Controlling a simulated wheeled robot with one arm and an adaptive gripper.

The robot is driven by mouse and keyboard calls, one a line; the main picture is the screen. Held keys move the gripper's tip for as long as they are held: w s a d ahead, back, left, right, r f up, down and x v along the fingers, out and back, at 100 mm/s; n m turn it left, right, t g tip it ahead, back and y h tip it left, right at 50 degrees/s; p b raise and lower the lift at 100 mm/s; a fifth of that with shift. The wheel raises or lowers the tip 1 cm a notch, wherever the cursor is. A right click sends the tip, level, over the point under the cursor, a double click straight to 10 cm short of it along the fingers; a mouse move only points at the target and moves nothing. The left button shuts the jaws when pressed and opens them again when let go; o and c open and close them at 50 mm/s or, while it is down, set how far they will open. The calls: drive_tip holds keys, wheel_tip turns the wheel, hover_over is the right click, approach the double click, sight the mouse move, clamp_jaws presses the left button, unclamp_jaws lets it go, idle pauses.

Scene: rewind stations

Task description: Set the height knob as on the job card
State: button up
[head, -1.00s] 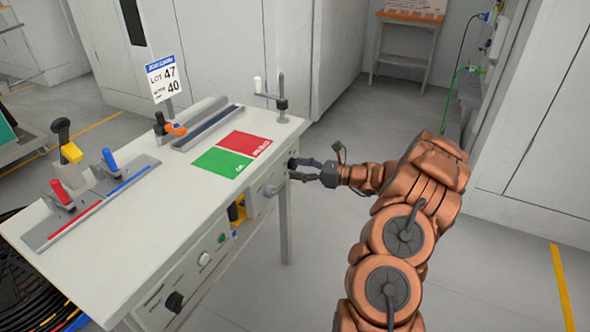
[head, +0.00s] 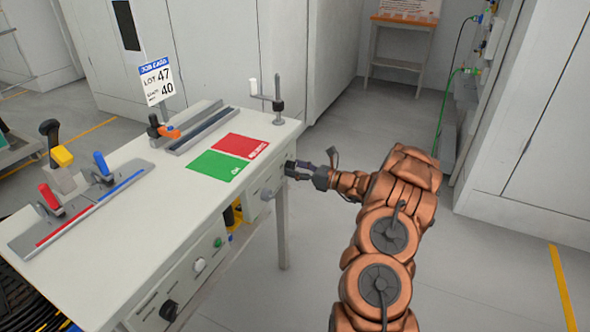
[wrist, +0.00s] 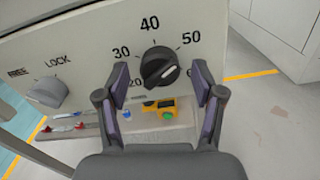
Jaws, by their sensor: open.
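The black height knob (wrist: 160,67) is on the white front panel in the wrist view, with a dial marked 20, 30, 40 and 50 around it. A pale line crosses its face at a slant; I cannot tell for sure which number it points to. My gripper (wrist: 160,88) is open, one finger on each side of the knob, with gaps showing and no clear contact. In the head view my gripper (head: 304,171) is at the panel's right end and hides most of the knob. The job card (head: 156,82) reads LOT 47 and, below, 40.
A grey LOCK knob (wrist: 47,92) is left of the dial; it also shows in the head view (head: 266,195). A yellow device (wrist: 165,108) lies below the dial. The bench (head: 120,235) carries red and green pads (head: 241,146). Floor to the right is free.

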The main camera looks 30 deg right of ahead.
drive_tip(key=shift+w+a, duration=0.15)
drive_tip(key=c, duration=1.1)
